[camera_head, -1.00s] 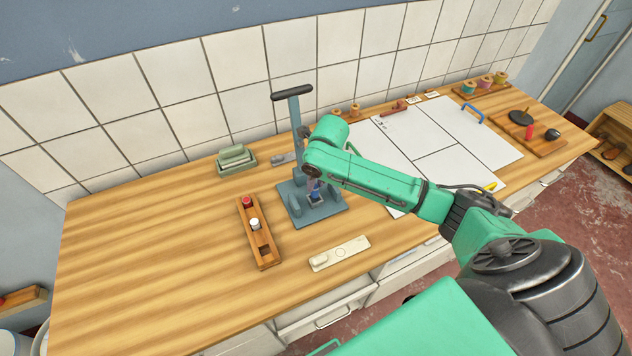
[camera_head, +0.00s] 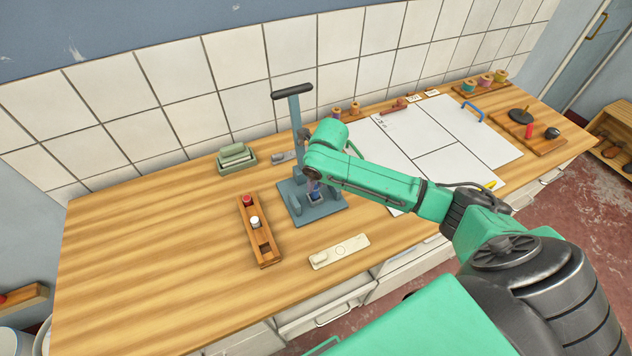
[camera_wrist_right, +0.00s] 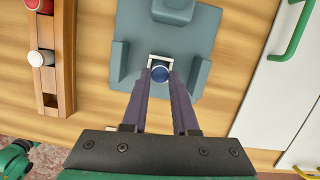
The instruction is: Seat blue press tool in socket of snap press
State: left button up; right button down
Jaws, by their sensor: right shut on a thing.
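The blue press tool (camera_wrist_right: 160,74) shows as a round blue top between the two fingertips of my right gripper (camera_wrist_right: 160,83), which is shut on it. In the head view the blue tool (camera_head: 315,197) is a small patch below my right gripper (camera_head: 314,189). The snap press (camera_head: 297,148) has a grey-blue base (camera_wrist_right: 195,55), an upright column and a black handle bar. A pale square socket (camera_wrist_right: 160,57) frames the tool from above. The tool is over or in the socket; I cannot tell how deep it sits.
A wooden rack (camera_head: 262,243) with a red and a white tool stands left of the press. A pale plate (camera_head: 339,251) lies in front. A green block stack (camera_head: 236,158) stands behind left. White sheets (camera_head: 440,140) lie to the right. The left tabletop is clear.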

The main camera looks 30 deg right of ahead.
jog(key=shift+s+b+x, duration=0.25)
jog(key=shift+b+x, duration=0.2)
jog(key=shift+x, duration=0.6)
jog(key=c, duration=0.6)
grip_release()
jog(key=shift+f, duration=0.1)
jog(key=b+v, duration=0.2)
jog(key=v, duration=1.2)
jog(key=shift+r, duration=0.3)
